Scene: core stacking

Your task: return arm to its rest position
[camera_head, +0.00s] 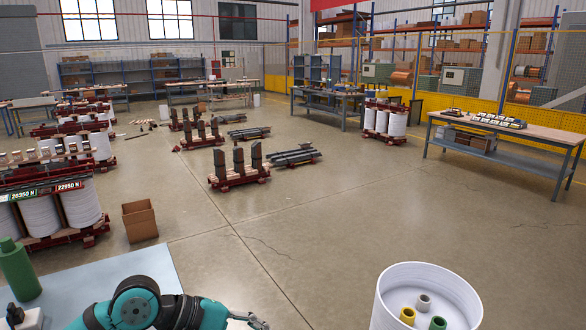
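My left arm, teal with dark joints, comes in along the bottom left, above a pale table (150,262). My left gripper (250,319) is at the bottom edge, right of this arm's dark joint and left of the white bin. It is small and partly cut off, so I cannot tell whether it is open or shut. I see nothing clearly held in it. My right arm and gripper are not in view.
A white round bin (388,300) at the bottom right holds a few yellow, grey and green tubes. A green bottle (18,272) stands on the pale table's left side. A cardboard box (140,220) stands on the floor.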

